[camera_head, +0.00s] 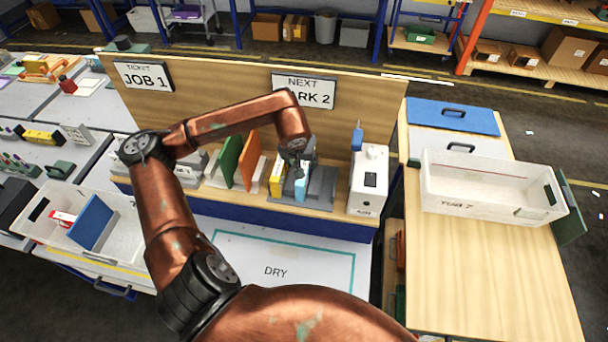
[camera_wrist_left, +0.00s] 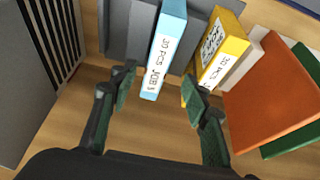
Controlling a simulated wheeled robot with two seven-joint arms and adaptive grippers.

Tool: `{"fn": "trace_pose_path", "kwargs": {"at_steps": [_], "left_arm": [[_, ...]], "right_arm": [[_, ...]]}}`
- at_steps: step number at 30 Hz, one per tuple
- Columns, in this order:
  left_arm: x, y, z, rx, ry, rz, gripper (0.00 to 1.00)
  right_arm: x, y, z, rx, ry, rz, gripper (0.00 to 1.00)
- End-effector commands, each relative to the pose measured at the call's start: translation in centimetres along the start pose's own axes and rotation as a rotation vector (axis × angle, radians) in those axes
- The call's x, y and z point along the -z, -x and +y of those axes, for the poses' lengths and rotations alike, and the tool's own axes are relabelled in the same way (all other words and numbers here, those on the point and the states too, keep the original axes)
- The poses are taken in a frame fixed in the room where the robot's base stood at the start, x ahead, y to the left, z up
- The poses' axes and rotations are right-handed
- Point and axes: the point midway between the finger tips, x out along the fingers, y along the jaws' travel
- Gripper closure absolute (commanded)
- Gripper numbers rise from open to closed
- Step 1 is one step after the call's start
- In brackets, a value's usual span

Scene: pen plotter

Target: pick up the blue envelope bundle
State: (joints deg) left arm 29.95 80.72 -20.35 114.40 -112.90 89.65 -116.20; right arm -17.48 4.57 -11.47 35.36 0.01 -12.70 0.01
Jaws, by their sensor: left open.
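The light blue envelope bundle (camera_head: 301,187) stands upright in a grey rack on the shelf under the sign board. In the wrist view the blue bundle (camera_wrist_left: 165,48) has its labelled edge, "30 PCS JOB", facing me. My left gripper (camera_head: 297,158) is over the rack, pointing down at the bundle. In the wrist view the left gripper (camera_wrist_left: 160,85) is open, with one finger on each side of the bundle in the picture. The right finger is close to the gap beside the yellow bundle (camera_wrist_left: 222,48). I cannot tell whether either finger touches. My right gripper is out of view.
Orange (camera_wrist_left: 268,100) and green (camera_wrist_left: 301,125) boards lean beside the yellow bundle. A white device (camera_head: 369,180) stands right of the rack. A grey slotted block (camera_wrist_left: 35,60) shows left in the wrist view. A mat marked DRY (camera_head: 275,271) lies below, and a white crate (camera_head: 490,190) at right.

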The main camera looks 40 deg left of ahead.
Motion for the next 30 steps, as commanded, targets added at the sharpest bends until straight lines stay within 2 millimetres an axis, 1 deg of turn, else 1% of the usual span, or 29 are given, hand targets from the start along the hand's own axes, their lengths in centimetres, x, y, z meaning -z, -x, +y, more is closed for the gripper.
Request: {"fn": "trace_pose_path", "kwargs": {"at_steps": [5, 8, 9, 12, 15, 21, 30], "left_arm": [[0.1, -1.9, 0.3, -0.003, -0.002, -0.004, 0.56], [0.4, -3.4, 0.3, -0.003, 0.000, -0.004, 0.56], [0.4, -4.0, 0.2, -0.002, -0.001, -0.004, 0.56], [0.4, -5.1, 0.1, -0.001, 0.000, -0.001, 0.56], [0.4, -5.6, 0.1, -0.001, -0.001, -0.001, 0.56], [0.3, -5.7, 0.0, 0.000, 0.000, 0.000, 0.56], [0.3, -5.7, -0.1, 0.000, 0.000, 0.000, 0.77]], "right_arm": [[0.3, 0.8, 0.3, -0.003, 0.002, 0.004, 0.60], [0.6, 1.4, 0.4, -0.003, 0.002, 0.007, 0.60], [0.6, 1.4, 0.4, -0.004, 0.002, 0.008, 0.60], [0.9, 1.5, 0.4, -0.004, 0.003, 0.011, 0.60], [1.0, 1.6, 0.4, -0.004, 0.003, 0.013, 0.60], [1.0, 1.5, 0.4, -0.004, 0.003, 0.013, 0.60], [1.1, 1.5, -0.1, 0.001, 0.001, 0.014, 0.60]]}}
